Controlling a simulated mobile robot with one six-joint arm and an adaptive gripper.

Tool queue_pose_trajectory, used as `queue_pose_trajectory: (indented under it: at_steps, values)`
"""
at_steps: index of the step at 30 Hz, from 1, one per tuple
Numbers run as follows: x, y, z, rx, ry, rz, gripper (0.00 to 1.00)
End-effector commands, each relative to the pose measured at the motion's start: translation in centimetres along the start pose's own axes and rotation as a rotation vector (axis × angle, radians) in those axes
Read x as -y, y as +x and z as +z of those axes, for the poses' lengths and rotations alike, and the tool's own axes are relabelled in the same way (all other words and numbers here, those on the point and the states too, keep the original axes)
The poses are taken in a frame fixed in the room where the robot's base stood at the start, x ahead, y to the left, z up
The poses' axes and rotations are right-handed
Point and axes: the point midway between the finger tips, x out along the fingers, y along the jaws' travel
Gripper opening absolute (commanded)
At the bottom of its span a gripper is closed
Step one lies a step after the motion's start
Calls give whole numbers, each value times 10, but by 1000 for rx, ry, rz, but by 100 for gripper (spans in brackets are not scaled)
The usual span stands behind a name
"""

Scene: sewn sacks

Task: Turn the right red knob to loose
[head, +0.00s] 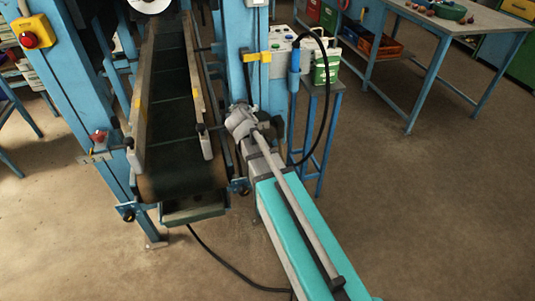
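A red knob (98,136) sits on a bracket at the left side of the blue conveyor frame. I see no second red knob on the right side. Anything behind the wrist is hidden.
The dark conveyor belt (180,155) lies between two side rails. A red stop button on a yellow box (38,30) is at upper left. A control box (284,40) and a green-white container (326,67) stand behind my arm, near a hanging black cable. The floor (420,200) at right is clear.

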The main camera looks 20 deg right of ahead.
Motion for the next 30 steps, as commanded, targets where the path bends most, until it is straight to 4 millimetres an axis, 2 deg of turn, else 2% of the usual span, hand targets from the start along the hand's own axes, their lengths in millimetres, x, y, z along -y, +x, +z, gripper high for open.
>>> queue_pose_trajectory:
  at_steps: [30]
  values:
    - [3,0,0,-1,200,483,97]
